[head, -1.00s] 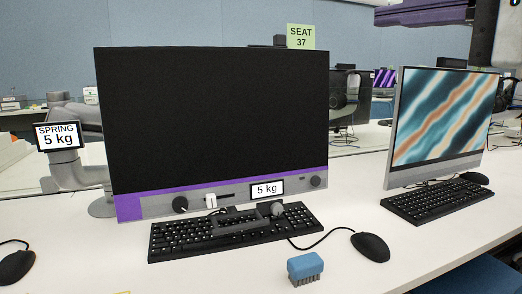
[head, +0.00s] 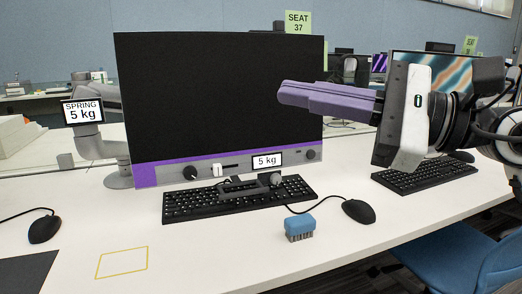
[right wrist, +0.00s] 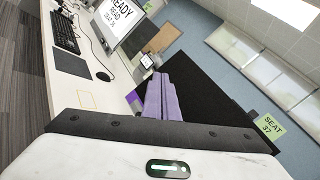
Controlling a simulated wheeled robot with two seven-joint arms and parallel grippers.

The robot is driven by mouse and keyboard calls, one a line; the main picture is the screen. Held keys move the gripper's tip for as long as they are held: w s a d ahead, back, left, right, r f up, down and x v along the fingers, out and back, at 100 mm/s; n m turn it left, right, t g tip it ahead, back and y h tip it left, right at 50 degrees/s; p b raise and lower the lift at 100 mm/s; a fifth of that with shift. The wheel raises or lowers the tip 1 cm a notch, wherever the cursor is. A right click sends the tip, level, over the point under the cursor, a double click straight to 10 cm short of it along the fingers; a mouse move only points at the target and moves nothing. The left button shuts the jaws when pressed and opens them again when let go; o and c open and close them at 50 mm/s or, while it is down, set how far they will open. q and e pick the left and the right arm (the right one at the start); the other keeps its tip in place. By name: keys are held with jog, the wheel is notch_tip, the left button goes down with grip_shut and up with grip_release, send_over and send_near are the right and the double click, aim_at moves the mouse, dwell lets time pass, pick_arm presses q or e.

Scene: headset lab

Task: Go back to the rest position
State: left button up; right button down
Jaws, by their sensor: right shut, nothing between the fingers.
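My right gripper (head: 284,94) comes in from the right in the head view. Its purple fingers are shut together with nothing between them, and they point left, raised above the desk. They overlap the right part of the large black monitor (head: 215,100) in the picture. The wrist and hand cover much of the right-hand screen. The right wrist view also shows the shut fingers (right wrist: 160,80), with the dark monitor panel beside them. My left gripper is in neither view.
On the white desk (head: 215,262) are a black keyboard (head: 200,208), a blue brush (head: 299,227), a mouse (head: 358,211), another mouse (head: 44,229) and a yellow outline (head: 122,262). A monitor arm marked SPRING 5 kg (head: 82,111) stands left. A blue chair (head: 450,262) is lower right.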

jog(key=d+f+n+t+h, duration=0.35)
jog(key=f+n, duration=0.55)
jog(key=f, duration=0.3)
jog(key=d+f+n+t+h, duration=0.2)
jog(key=f+n+t+h, duration=0.15)
jog(key=f+n, duration=0.7)
jog(key=d+f+n+t+h, duration=0.3)
jog(key=f+n+h, duration=0.35)
jog(key=f, duration=0.75)
jog(key=s+f+m+g, duration=0.85)
jog(key=s+f, duration=0.95)
jog(key=f, duration=0.4)
pick_arm(q)
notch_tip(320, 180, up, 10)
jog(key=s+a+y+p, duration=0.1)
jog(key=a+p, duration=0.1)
jog(key=p, duration=1.5)
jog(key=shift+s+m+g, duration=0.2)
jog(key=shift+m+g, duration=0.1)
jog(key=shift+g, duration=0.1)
pick_arm(e)
notch_tip(320, 180, up, 10)
jog(key=s+d+h, duration=0.1)
jog(key=shift+s+d, duration=0.15)
jog(key=shift+d, duration=0.2)
